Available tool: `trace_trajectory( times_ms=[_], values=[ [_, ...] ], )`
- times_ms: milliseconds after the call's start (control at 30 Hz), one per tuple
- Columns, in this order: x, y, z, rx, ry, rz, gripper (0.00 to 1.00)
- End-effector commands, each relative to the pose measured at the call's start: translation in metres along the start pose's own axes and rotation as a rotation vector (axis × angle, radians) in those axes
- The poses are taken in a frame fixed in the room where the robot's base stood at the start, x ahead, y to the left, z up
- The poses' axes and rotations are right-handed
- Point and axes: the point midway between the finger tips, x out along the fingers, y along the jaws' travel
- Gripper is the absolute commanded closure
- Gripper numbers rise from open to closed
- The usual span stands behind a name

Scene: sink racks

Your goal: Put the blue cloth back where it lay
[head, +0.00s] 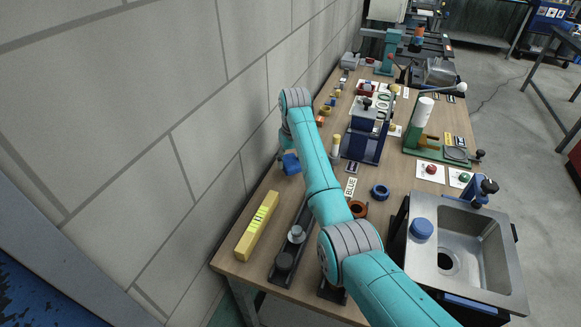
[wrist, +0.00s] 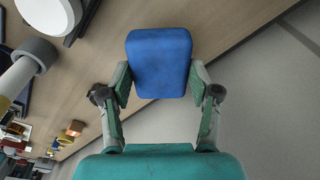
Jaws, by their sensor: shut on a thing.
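The blue cloth (wrist: 160,62) is a small, flat, rounded block shape in the wrist view. My gripper (wrist: 160,82) is shut on it, with one finger at its left side and one at its right. In the head view the cloth (head: 291,164) shows near the wall-side edge of the wooden table, left of my arm. My gripper is mostly hidden there behind my own arm. I cannot tell the gap between cloth and table.
A yellow bar (head: 257,226) lies along the table's wall side. A card reading BLUE (head: 351,187), a blue ring (head: 380,191) and an orange ring (head: 358,209) lie right of my arm. A metal sink (head: 485,255) with a blue round piece (head: 422,229) stands at the right.

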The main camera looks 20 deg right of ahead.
Motion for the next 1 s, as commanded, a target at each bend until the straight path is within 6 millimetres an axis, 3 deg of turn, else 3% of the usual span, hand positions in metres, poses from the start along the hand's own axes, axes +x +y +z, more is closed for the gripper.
trace_trajectory(
  times_ms=[200,567,600,700,1000],
  values=[
    [0.032,0.000,0.004,0.000,-0.002,0.000,0.71],
    [0.036,0.000,0.005,0.000,0.000,0.000,0.71],
    [0.036,0.000,0.004,0.000,0.000,0.000,0.34],
    [0.036,0.000,0.004,0.000,0.000,0.000,0.13],
    [0.035,0.000,0.004,0.000,0.000,0.000,0.13]
  ],
)
